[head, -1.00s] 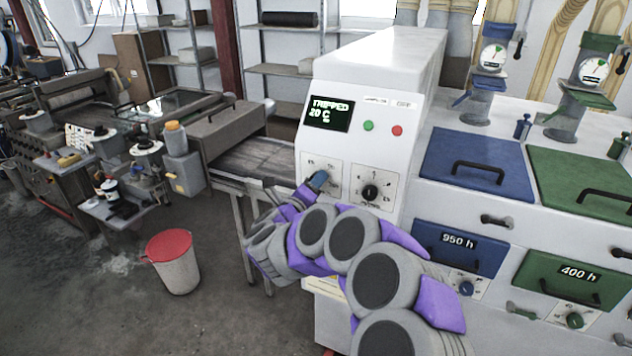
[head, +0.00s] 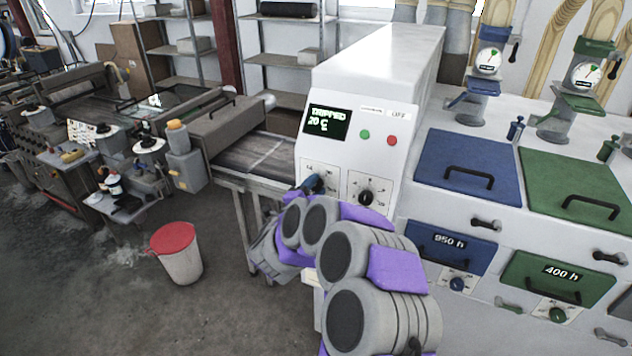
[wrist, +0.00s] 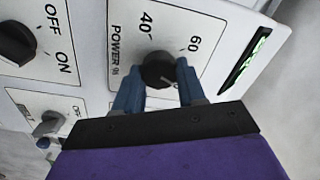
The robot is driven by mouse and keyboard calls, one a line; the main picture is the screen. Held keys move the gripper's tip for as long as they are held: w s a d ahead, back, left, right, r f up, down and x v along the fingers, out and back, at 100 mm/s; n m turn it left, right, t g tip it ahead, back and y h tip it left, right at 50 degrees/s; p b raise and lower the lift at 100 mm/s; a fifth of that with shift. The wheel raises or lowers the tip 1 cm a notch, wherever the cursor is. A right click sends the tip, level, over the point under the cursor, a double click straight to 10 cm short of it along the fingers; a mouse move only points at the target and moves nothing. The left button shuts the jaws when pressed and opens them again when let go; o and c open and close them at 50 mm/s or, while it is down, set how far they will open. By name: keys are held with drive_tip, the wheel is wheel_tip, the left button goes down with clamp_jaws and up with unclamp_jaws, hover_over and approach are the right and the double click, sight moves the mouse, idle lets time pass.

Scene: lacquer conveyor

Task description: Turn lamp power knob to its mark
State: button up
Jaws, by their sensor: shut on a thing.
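In the wrist view, a round dark knob (wrist: 155,66) sits on a white plate (wrist: 118,32) marked POWER %, with 40 and 60 readable. A pale pointer line shows on the knob's lower right in the picture. My gripper (wrist: 160,74) has its two blue fingers on either side of the knob, shut on it. I cannot make out a separate target mark.
A black knob (head: 367,197) is on the neighbouring plate to the right. The display (head: 327,121) reads TRIPPED 20 C. Green (head: 365,134) and red (head: 392,140) buttons sit beside it. Blue (head: 450,245) and green (head: 556,277) drawers stand right; a red-lidded bin (head: 176,258) is on the floor left.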

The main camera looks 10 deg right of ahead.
drive_tip(key=n+p, duration=0.5)
drive_tip(key=n, duration=0.1)
drive_tip(key=shift+a+n+p, duration=0.15)
drive_tip(key=shift+n+p, duration=0.15)
drive_tip(key=shift+n, duration=0.1)
drive_tip(key=n+p, duration=0.4)
drive_tip(key=n, duration=0.1)
drive_tip(key=shift+f+y+p, duration=0.25)
drive_tip(key=shift+y+p, duration=0.05)
drive_tip(key=shift+y, duration=0.1)
drive_tip(key=shift+n, duration=0.4)
drive_tip(key=o, duration=1)
drive_tip(key=shift+w+a, duration=0.15)
drive_tip(key=shift+o, duration=0.3)
drive_tip(key=shift+r, duration=0.15)
drive_tip(key=b+v, duration=0.2)
drive_tip(key=v, duration=1.5)
drive_tip(key=shift+s+a+f, duration=0.2)
drive_tip(key=shift+a+f, duration=0.05)
drive_tip(key=shift+a, duration=0.05)
drive_tip(key=shift+b, duration=0.3)
